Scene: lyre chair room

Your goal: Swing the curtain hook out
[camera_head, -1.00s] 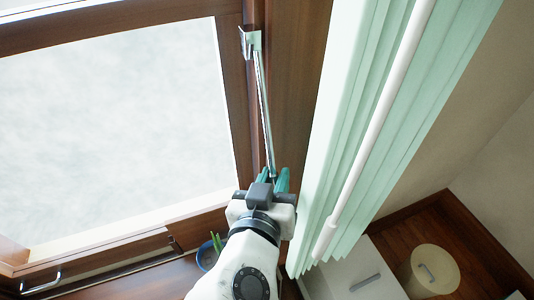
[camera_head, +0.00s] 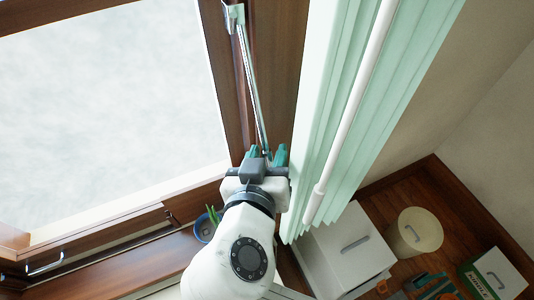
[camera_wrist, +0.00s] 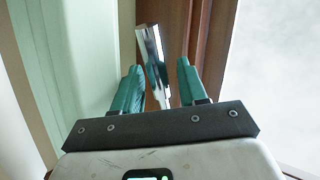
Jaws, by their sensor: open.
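The curtain hook (camera_head: 252,85) is a thin, shiny metal bar. It hangs from a bracket (camera_head: 234,16) on the brown wooden window frame, and its lower end reaches down to my gripper. My gripper (camera_head: 267,152) has teal fingers and is open. In the wrist view the metal bar (camera_wrist: 154,60) stands between the two spread fingers of my gripper (camera_wrist: 158,75), with a gap seen to the right finger. Whether it touches the left finger I cannot tell. The pale green curtain (camera_head: 345,120) hangs just right of the bar in the head view.
A white rod (camera_head: 350,105) hangs in front of the curtain. The window pane (camera_head: 110,100) is at left, with a plant in a blue pot (camera_head: 206,226) on the sill. A white cabinet (camera_head: 345,255), a cream bin (camera_head: 416,232) and a box (camera_head: 494,275) stand below right.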

